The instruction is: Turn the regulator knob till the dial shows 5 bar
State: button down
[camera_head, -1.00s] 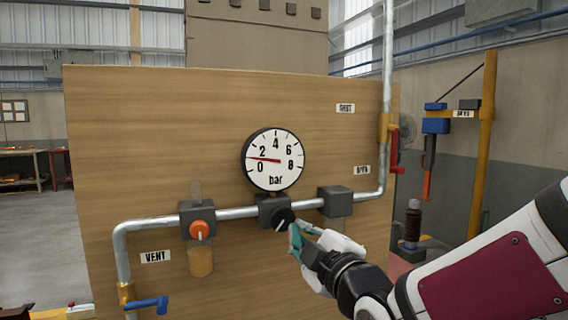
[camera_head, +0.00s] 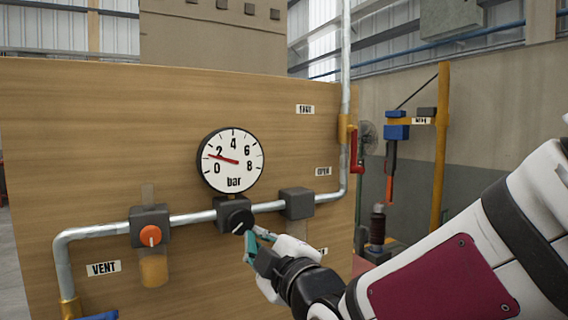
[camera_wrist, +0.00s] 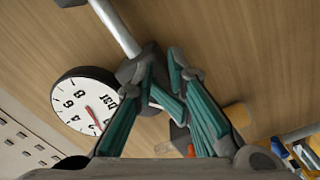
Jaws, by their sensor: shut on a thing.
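The round white pressure dial (camera_head: 231,160) has black figures from 0 to 8 and the word "bar". Its red needle points between 0 and 2, nearer 2. Below it, the black regulator knob (camera_head: 236,218) with a white mark sits on the front of a dark block on the pipe. My gripper (camera_head: 257,238) is at the knob's lower right, its teal fingers shut on the knob. In the wrist view, the fingers (camera_wrist: 164,62) reach up to the regulator block beside the dial (camera_wrist: 88,103), and they hide most of the knob.
An orange knob (camera_head: 151,235) on another block is left of the regulator, above the VENT label (camera_head: 103,268). A plain dark block (camera_head: 297,203) is close on the right, above my gripper. A red-handled valve (camera_head: 355,150) is on the upright pipe. The wooden panel (camera_head: 100,150) stands behind.

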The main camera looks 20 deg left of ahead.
jog(key=shift+f, duration=0.1)
dwell(0.6)
jog(key=v, duration=0.6)
jog(key=shift+f+b, duration=0.25)
jog(key=shift+b, duration=0.15)
jog(key=shift+w+d, duration=0.1)
jog(key=shift+w, duration=0.05)
